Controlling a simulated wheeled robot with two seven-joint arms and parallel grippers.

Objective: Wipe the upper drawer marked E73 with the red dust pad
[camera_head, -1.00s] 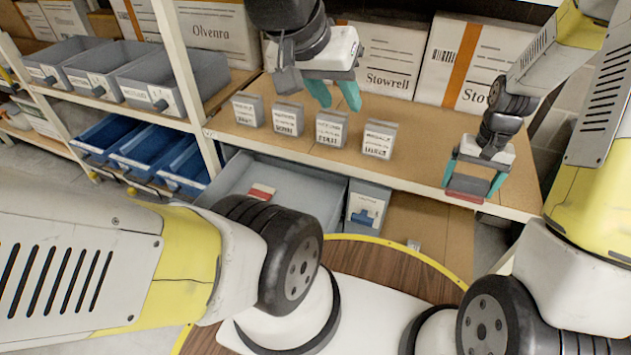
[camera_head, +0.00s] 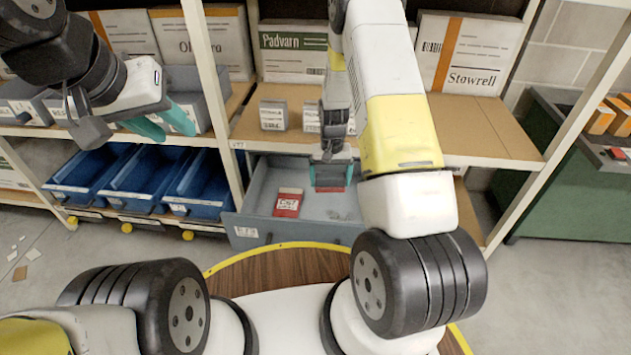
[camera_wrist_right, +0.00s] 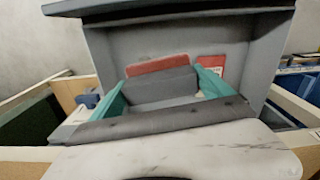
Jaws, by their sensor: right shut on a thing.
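The grey drawer (camera_head: 346,228) stands pulled out below the shelf board; the marking on its front is too small to read. My right gripper (camera_head: 331,180) is shut on the red dust pad (camera_head: 331,189) and holds it over or inside the drawer; I cannot tell whether it touches. The right wrist view shows the pad (camera_wrist_right: 157,65) beyond the teal fingers, against the drawer's grey inside (camera_wrist_right: 200,38). A red box (camera_head: 287,205) with a white label lies in the drawer, left of the pad. My left gripper (camera_head: 163,124) is open and empty, at the left in front of the rack.
Blue bins (camera_head: 141,180) stand left of the drawer, beyond a rack upright (camera_head: 213,80). Small grey label blocks (camera_head: 273,115) and cartons (camera_head: 468,52) stand on the shelf board (camera_head: 500,135) above. A green cabinet (camera_head: 565,160) stands at the right.

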